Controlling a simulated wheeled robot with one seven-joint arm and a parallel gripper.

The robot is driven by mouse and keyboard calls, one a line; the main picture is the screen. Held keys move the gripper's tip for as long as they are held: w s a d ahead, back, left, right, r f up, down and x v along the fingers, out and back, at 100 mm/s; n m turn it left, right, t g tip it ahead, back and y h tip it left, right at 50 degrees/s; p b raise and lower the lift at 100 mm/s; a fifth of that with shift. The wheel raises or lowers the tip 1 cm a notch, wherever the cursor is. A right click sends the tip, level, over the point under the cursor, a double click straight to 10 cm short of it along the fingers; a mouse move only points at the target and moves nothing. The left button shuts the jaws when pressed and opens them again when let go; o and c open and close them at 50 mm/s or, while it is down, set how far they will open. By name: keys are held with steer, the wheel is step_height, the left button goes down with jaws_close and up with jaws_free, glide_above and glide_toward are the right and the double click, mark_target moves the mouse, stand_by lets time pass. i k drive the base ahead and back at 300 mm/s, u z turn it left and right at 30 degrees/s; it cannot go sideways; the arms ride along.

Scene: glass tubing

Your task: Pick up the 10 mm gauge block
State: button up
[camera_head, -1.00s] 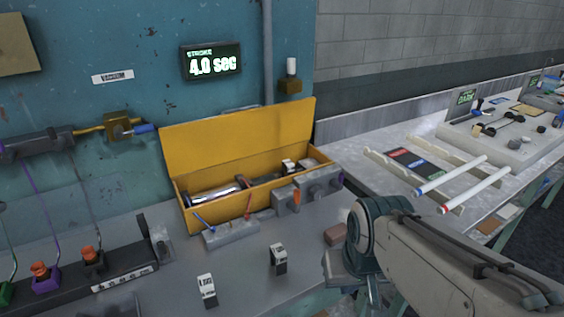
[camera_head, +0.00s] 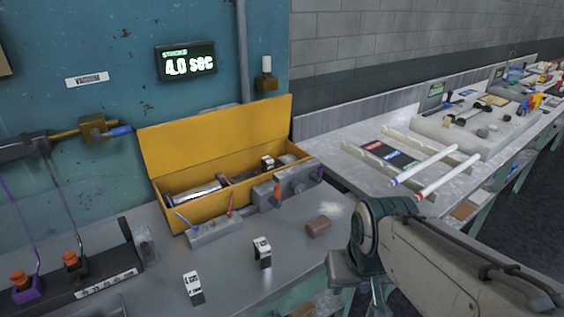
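Two small dark blocks with white printed labels stand on the grey bench: a front-left block (camera_head: 193,287) and a middle block (camera_head: 262,251). A similar white-topped block (camera_head: 267,163) sits in the open yellow box (camera_head: 160,206). The labels are too small to read, so I cannot tell which is the 10 mm one. My gripper (camera_head: 348,290) is at the lower right, beside the bench's front edge and right of the blocks. It is apart from them. Its fingertips are not clear, so its opening cannot be made out.
A brown block (camera_head: 318,227) lies on the bench between the middle block and my arm. A grey holder (camera_head: 215,232) with coloured tools stands before the box. A black switch strip (camera_head: 95,275) is at left. Glass tubes (camera_head: 445,178) lie on rails at the right.

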mark_target(267, 162)
steer(key=z, duration=0.8)
steer(key=k, duration=1.05)
steer(key=z, duration=1.1)
steer(key=i, duration=0.4)
steer(key=u, duration=0.55)
steer(key=i, duration=1.35)
steer(key=u, duration=1.75)
steer(key=i, duration=0.65)
steer(key=u, duration=0.65)
